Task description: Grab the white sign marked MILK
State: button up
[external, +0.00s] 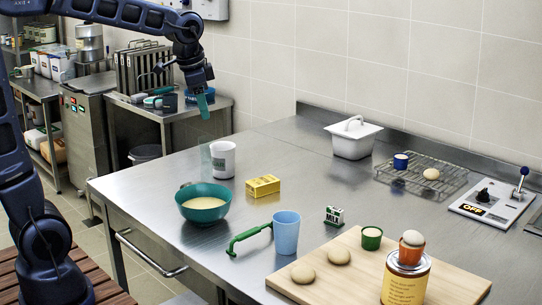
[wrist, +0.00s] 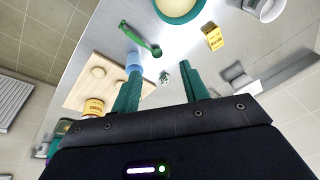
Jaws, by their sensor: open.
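The small MILK sign (external: 334,216) stands on the steel counter, right of the blue cup and near the cutting board's back edge. It is white with dark green and black parts. In the wrist view it is a tiny dark-and-white item (wrist: 164,76), seen between my fingers but far beyond them. My gripper (external: 203,104) is high above the counter's far left part, well left of the sign, with teal fingers pointing down. In the wrist view my two fingers (wrist: 161,74) are spread apart with nothing between them.
Near the sign are a blue cup (external: 286,233), a green-handled tool (external: 249,238), a cutting board (external: 448,286) with dough balls and a tin (external: 405,281). A teal bowl (external: 204,214), yellow box (external: 263,186) and white mug (external: 223,160) stand left. Counter behind the sign is clear.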

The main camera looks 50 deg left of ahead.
jog(key=w+d+f+m, duration=0.3)
jog(key=w+d, duration=0.1)
jog(key=w, duration=0.6)
jog(key=m+g, duration=0.3)
jog(key=m, duration=0.4)
send_over(335, 209)
notch_tip(335, 209, down, 20)
jog(key=shift+w+f+m, duration=0.3)
jog(key=shift+w+f, duration=0.1)
jog(key=shift+f, duration=0.1)
notch_tip(335, 209, down, 5)
jog(key=shift+s+a+f, duration=0.1)
jog(key=shift+s+f, duration=0.05)
jog(key=shift+f, duration=1.2)
jog(key=shift+s+f, duration=0.15)
jog(key=shift+f, duration=1.2)
grip_shut()
